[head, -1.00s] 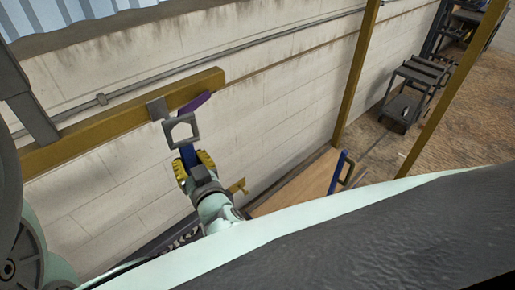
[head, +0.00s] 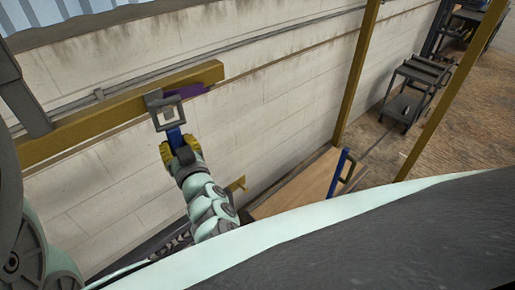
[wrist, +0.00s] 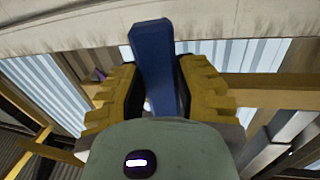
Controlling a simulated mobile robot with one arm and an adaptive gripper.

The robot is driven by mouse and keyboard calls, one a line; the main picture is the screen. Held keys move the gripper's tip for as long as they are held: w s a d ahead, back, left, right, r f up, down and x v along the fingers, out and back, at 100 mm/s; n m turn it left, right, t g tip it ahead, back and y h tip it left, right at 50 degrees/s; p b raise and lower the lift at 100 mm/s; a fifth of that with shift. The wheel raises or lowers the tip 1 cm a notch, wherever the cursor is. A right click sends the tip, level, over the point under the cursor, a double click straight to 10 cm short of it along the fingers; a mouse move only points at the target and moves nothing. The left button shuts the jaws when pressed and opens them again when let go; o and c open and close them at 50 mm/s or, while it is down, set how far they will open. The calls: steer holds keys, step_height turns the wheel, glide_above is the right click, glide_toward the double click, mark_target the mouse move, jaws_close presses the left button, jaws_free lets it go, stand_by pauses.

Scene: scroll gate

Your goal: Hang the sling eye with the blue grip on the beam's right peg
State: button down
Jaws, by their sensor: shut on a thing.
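The sling eye (head: 157,119), a grey square ring, sits at the top of its blue grip (head: 175,137). My gripper (head: 181,150), with yellow fingers, is shut on the blue grip, which also shows between the fingers in the wrist view (wrist: 154,70). The yellow beam (head: 110,117) runs along the wall. A grey peg bracket (head: 153,97) is on the beam near its right end. The eye overlaps the bracket's lower part in the head view; I cannot tell whether it is around the peg or only in front. The eye is hidden in the wrist view.
A purple piece (head: 185,91) shows at the beam's right end. A wooden panel (head: 298,183) with a blue edge and dark handle is lower right. Yellow posts (head: 357,75) stand right of the beam. A dark cart (head: 412,90) is farther back.

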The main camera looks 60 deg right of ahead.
steer(key=shift+b+x, duration=0.45)
steer(key=shift+x, duration=0.4)
steer(key=shift+w+f+b, duration=0.4)
steer(key=shift+w+b, duration=0.1)
steer(key=shift+w, duration=0.25)
steer(key=shift+w+f, duration=0.1)
steer(key=shift+f, duration=0.05)
steer(key=shift+c, duration=1.5)
jaws_free()
steer(key=shift+f, duration=0.1)
